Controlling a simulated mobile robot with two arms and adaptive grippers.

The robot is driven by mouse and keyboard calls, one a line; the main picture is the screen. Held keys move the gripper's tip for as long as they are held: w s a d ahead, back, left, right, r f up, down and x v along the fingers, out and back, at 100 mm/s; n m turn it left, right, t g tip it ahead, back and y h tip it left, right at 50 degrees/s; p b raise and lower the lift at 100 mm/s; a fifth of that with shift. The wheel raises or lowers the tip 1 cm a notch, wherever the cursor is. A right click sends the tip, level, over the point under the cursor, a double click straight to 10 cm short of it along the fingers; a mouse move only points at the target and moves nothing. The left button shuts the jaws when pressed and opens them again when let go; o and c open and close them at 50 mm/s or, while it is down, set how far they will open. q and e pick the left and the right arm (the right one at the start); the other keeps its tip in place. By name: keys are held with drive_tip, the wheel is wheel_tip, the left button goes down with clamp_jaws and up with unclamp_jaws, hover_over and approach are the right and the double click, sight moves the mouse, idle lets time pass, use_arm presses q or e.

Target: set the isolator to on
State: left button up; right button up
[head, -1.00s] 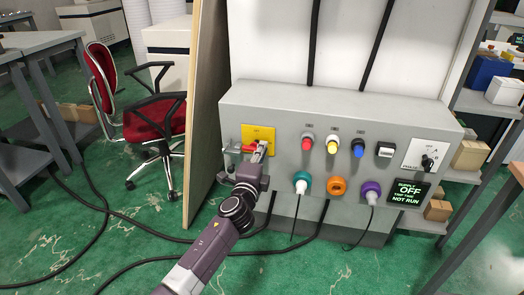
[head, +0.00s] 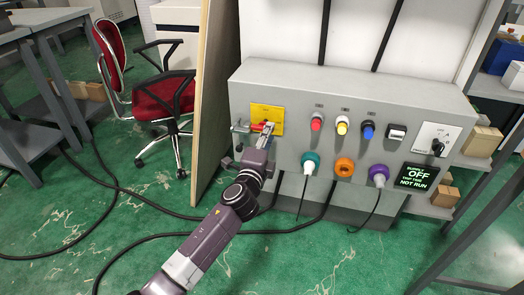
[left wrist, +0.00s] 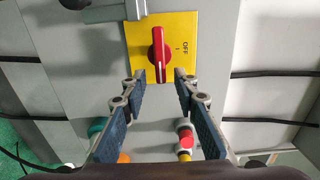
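The isolator is a yellow plate (head: 268,112) with a red handle (head: 258,127) at the left of the grey panel. In the left wrist view the yellow plate (left wrist: 187,28) carries the word OFF at its right side. The red handle (left wrist: 158,52) points along the picture's vertical there, which is sideways in the head view. My left gripper (left wrist: 160,88) is open, its fingers to either side of the handle's lower end; contact cannot be told. In the head view my left gripper (head: 264,133) covers part of the plate. My right gripper is out of view.
A grey hasp-like bracket (head: 240,127) stands beside the plate. Red (head: 317,123), yellow (head: 342,126) and blue (head: 367,130) buttons are to its right, with coloured sockets below. The display (head: 416,177) reads supply OFF, NOT RUN. A wooden board (head: 207,100) stands left of the panel.

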use_arm(q)
drive_tip(key=v, duration=0.9)
drive_tip(key=shift+a+f, duration=0.1)
drive_tip(key=shift+f, duration=0.05)
